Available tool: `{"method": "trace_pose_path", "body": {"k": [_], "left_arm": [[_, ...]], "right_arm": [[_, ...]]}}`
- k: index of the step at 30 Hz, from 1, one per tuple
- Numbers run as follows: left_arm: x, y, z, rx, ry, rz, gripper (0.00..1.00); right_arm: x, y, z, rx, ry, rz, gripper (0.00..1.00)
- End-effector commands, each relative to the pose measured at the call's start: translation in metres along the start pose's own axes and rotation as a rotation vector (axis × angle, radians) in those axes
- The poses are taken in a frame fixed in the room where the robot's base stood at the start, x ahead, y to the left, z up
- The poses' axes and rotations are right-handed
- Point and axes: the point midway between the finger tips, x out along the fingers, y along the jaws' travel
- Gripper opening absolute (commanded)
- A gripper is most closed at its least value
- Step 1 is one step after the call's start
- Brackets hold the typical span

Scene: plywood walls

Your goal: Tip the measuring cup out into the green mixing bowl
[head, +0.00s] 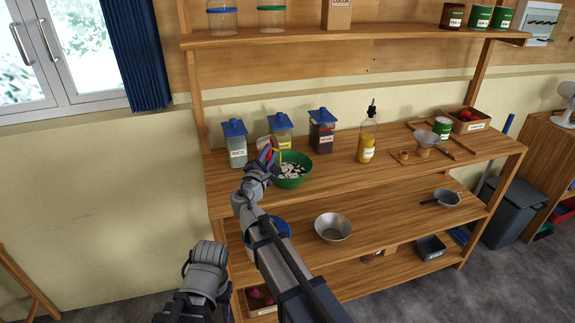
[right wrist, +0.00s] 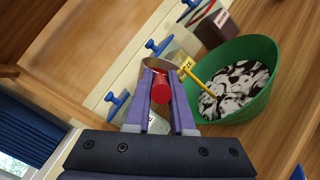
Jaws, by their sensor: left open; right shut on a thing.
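The green mixing bowl (head: 296,181) stands on the upper worktop and holds black-and-white pieces; in the right wrist view the bowl (right wrist: 268,62) is at right. A yellow rod (right wrist: 197,82) leans out over its rim. My right gripper (head: 268,157) is just left of the bowl. In the right wrist view its purple fingers (right wrist: 160,90) are shut on a red handle (right wrist: 160,87). The measuring cup (right wrist: 160,63), a pale round shape, shows beyond this handle, beside the bowl; its contents and tilt are unclear. My left arm shows low in the head view, its fingers out of sight.
Blue-lidded jars (head: 235,143) stand close behind the bowl, with another dark jar (head: 321,132) at its back right. A bottle (head: 368,137) stands further right. A metal bowl (head: 333,227) and a saucepan (head: 445,198) sit on the lower shelf.

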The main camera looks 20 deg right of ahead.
Motion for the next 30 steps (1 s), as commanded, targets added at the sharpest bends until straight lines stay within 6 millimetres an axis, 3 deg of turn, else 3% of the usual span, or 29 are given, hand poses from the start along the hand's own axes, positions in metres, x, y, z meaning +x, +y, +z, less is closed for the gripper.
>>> {"method": "trace_pose_path", "body": {"k": [30], "left_arm": [[0.0107,0.001,-0.0006,0.0,0.0,0.0,0.5]], "right_arm": [[-0.0006,-0.0103,-0.0032,0.112,-0.007,-0.002,0.0]]}}
